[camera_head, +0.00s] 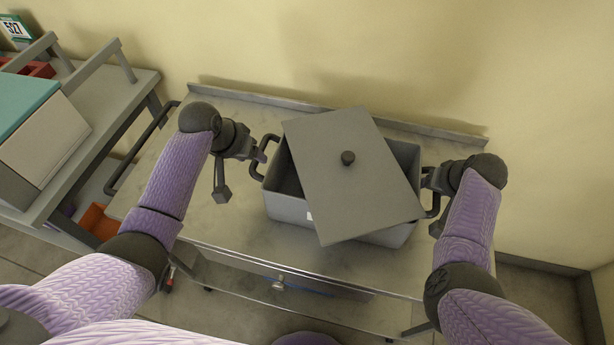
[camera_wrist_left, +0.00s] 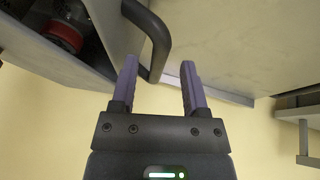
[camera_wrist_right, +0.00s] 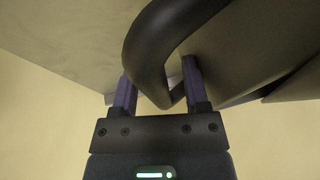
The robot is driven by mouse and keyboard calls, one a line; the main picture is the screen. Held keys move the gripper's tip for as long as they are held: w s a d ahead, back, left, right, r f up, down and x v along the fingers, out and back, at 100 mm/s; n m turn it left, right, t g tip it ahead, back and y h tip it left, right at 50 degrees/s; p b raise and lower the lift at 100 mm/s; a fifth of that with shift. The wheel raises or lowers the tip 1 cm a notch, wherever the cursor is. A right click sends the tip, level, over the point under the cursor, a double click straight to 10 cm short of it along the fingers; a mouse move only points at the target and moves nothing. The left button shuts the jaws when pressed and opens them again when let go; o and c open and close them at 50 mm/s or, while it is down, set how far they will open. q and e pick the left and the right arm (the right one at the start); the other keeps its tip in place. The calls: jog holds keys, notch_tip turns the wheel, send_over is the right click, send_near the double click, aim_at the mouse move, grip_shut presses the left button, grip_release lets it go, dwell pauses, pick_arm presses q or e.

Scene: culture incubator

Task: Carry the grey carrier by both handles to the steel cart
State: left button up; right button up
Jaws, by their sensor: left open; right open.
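The grey carrier (camera_head: 290,208) is an open-topped box standing on the steel cart (camera_head: 235,230). Its flat grey lid (camera_head: 345,190) with a dark knob lies skewed across the top, leaving gaps at the corners. My left gripper (camera_head: 257,150) is open at the left handle (camera_head: 259,165); in the left wrist view the dark handle (camera_wrist_left: 155,35) reaches between the fingertips, nearer the left finger. My right gripper (camera_head: 430,183) is open at the right handle (camera_head: 434,207), partly hidden by my arm; in the right wrist view the handle (camera_wrist_right: 150,50) passes between the fingers.
A grey bench (camera_head: 140,90) at the left holds a teal-topped box (camera_head: 45,140) and a red bin (camera_head: 35,68). An orange bin (camera_head: 98,222) sits below. The cart has a dark push bar at its left, and a wall stands behind. Bare cart top lies around the carrier.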

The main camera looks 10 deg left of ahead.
jog(key=shift+s+r, duration=0.1)
jog(key=shift+r, duration=0.1)
pick_arm(q)
jog(key=v, duration=0.7)
jog(key=shift+r, duration=0.2)
pick_arm(e)
jog(key=v, duration=1.1)
jog(key=shift+s+r, duration=0.15)
jog(key=shift+r, duration=0.15)
pick_arm(q)
jog(key=shift+a, duration=0.1)
